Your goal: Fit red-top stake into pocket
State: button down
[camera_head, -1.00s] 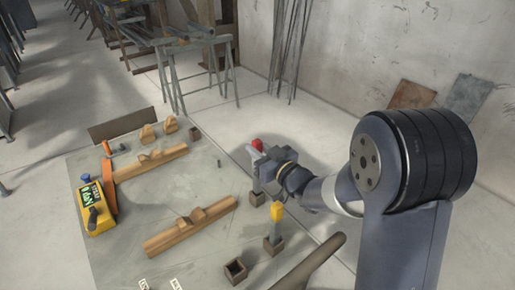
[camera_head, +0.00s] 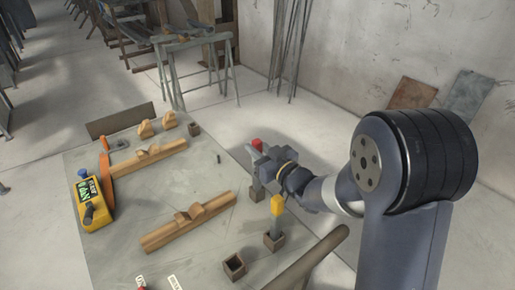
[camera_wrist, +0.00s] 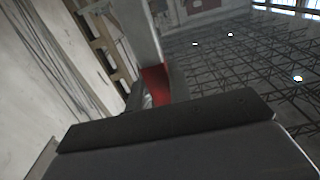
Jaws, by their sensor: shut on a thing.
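The red-top stake (camera_head: 257,143) is in my gripper (camera_head: 262,160), its red end showing just above the jaws. In the wrist view the jaws are shut around its red part (camera_wrist: 156,84), and its pale shaft (camera_wrist: 136,32) runs up out of the picture. In the head view a grey shaft shows below my gripper, over or in a small brown square pocket (camera_head: 257,195). I cannot tell whether its foot is inside. Another pocket (camera_head: 234,266) at the front stands open and empty.
A yellow-top stake (camera_head: 277,207) stands upright in a pocket (camera_head: 274,242) close in front of my gripper. A small block-like pocket (camera_head: 194,129) sits at the back. Wooden beams (camera_head: 160,233) and a yellow device (camera_head: 93,203) lie to the left.

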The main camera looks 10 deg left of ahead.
jog(key=shift+f+b, duration=1.55)
jog(key=shift+f, duration=0.05)
jog(key=c, duration=1.2)
grip_release()
notch_tip(320, 180, up, 10)
jog(key=shift+r+p, duration=0.1)
jog(key=shift+p, duration=0.9)
jog(key=shift+f, duration=0.2)
notch_tip(320, 180, down, 9)
jog(key=shift+b, duration=0.45)
